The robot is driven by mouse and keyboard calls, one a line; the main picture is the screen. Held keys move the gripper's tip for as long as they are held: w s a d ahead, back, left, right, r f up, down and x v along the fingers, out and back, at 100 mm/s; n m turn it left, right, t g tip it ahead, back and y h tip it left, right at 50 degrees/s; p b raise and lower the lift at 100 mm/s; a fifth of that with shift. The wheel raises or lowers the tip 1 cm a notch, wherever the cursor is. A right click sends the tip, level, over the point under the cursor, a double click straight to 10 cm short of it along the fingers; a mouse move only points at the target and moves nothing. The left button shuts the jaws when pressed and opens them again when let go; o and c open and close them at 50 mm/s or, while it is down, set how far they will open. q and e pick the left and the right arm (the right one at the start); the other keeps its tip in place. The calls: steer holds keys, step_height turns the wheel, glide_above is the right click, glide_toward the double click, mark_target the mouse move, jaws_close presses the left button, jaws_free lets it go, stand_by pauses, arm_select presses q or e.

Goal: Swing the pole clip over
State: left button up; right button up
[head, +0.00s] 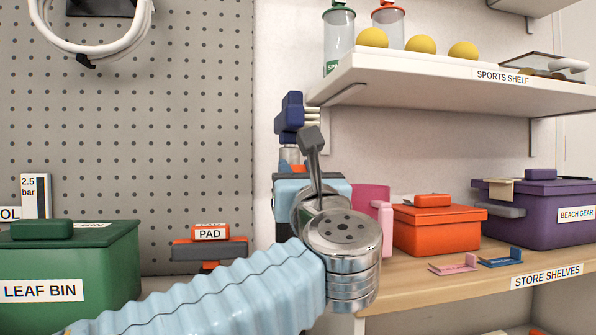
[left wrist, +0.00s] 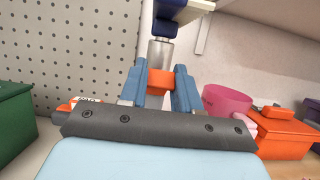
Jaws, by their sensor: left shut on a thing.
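A dark blue clip-like piece (head: 290,118), which I take for the pole clip, shows near the wall left of the upper shelf, with pale prongs at its right. Its lower end shows at the top of the left wrist view (left wrist: 172,14). A grey cylinder (left wrist: 160,52) runs down from it to an orange block (left wrist: 160,82). My left gripper (left wrist: 158,88) is shut on the orange block, a blue finger on each side. In the head view my left gripper (head: 289,167) is below the dark blue piece, partly hidden by my wrist. My right gripper is out of view.
The sports shelf (head: 420,85) juts out at upper right. The store shelf (head: 440,280) holds an orange box (head: 437,232), a purple box (head: 535,215) and a pink container (head: 370,195). A green leaf bin (head: 70,262) and a pad (head: 210,249) stand left, before a pegboard (head: 190,120).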

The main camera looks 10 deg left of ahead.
arm_select(q)
steer(key=r+g+p, duration=0.1)
steer(key=p, duration=0.1)
steer(key=w+g+h+p, duration=0.1)
steer(key=g+p, duration=0.1)
steer(key=p, duration=0.1)
steer(key=r+g+p, duration=0.1)
steer(key=p, duration=0.1)
steer(key=shift+w+a+r+p, duration=0.2)
steer(key=shift+r+p, duration=0.1)
steer(key=shift+p, duration=0.05)
steer(key=shift+w+f+g+h+p, duration=0.1)
steer(key=shift+f+g+h+p, duration=0.15)
steer(key=shift+g+p, duration=0.2)
steer(key=shift+f, duration=0.1)
steer(key=o, duration=1.1)
steer(key=shift+c, duration=0.2)
steer(key=v, duration=1.3)
steer(key=shift+s+r+b, duration=0.2)
steer(key=shift+s+b, duration=0.15)
steer(key=shift+s, duration=0.05)
